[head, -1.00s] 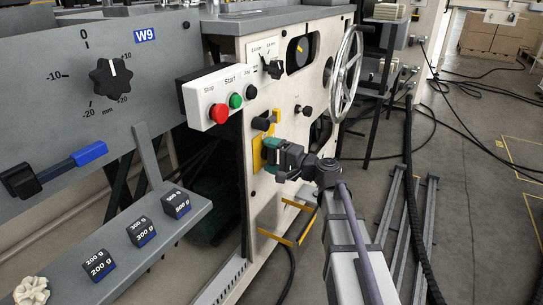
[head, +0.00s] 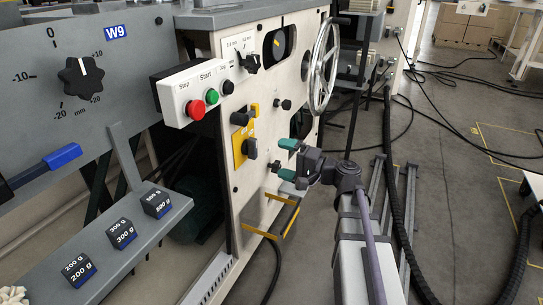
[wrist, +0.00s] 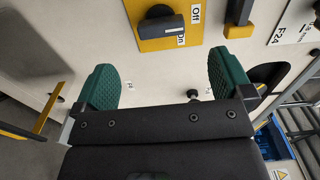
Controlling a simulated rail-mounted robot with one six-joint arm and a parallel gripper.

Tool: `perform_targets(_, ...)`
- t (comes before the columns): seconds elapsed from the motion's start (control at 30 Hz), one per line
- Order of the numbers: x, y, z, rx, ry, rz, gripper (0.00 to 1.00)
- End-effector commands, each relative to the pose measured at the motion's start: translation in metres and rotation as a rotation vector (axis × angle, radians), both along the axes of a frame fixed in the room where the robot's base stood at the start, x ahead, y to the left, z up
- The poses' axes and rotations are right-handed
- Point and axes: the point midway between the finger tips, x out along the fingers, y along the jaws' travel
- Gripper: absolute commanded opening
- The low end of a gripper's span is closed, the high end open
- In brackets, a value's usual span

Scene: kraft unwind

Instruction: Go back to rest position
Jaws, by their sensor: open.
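My gripper (head: 288,160) is open and empty, with two green fingertips. In the head view it stands in front of the cream machine panel, to the right of the yellow switch plate and apart from it. In the wrist view the gripper (wrist: 170,88) has its green fingers wide apart with nothing between them. The yellow switch plate (head: 238,150) carries a dark rotary switch (head: 250,148). In the wrist view the dark switch (wrist: 160,22) is at the top, beyond the fingertips, with On and Off labels.
The handwheel (head: 322,68) juts from the machine above my gripper. The control box (head: 203,92) and yellow handle bars (head: 270,220) are to the left and below. Weights (head: 122,233) sit on a shelf. Grey rails (head: 405,200) and a black hose (head: 388,130) are on the right; the floor beyond is mostly clear.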

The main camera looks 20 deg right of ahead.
Motion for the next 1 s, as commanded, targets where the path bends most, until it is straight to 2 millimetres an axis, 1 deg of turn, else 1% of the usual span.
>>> perform_targets(0.4, -0.001, 0.001, -0.001, -0.002, 0.002, 0.009, 0.98)
perform_targets(0.47, -0.004, 0.002, -0.008, -0.044, 0.022, 0.025, 0.98)
perform_targets(0.57, -0.020, 0.007, -0.041, -0.225, 0.114, 0.076, 0.98)
perform_targets(0.6, -0.031, 0.011, -0.055, -0.331, 0.172, 0.110, 0.98)
perform_targets(0.67, -0.051, 0.019, -0.070, -0.506, 0.267, 0.179, 0.98)
perform_targets(0.7, -0.064, 0.024, -0.077, -0.625, 0.330, 0.225, 0.98)
perform_targets(0.77, -0.084, 0.027, -0.084, -0.788, 0.414, 0.289, 0.98)
perform_targets(0.8, -0.096, 0.029, -0.086, -0.889, 0.464, 0.327, 0.98)
perform_targets(0.87, -0.114, 0.029, -0.083, -1.034, 0.530, 0.378, 0.98)
perform_targets(0.9, -0.124, 0.029, -0.078, -1.130, 0.568, 0.410, 0.98)
perform_targets(0.97, -0.139, 0.030, -0.064, -1.269, 0.617, 0.455, 0.98)
perform_targets(1.0, -0.148, 0.033, -0.050, -1.362, 0.637, 0.482, 0.98)
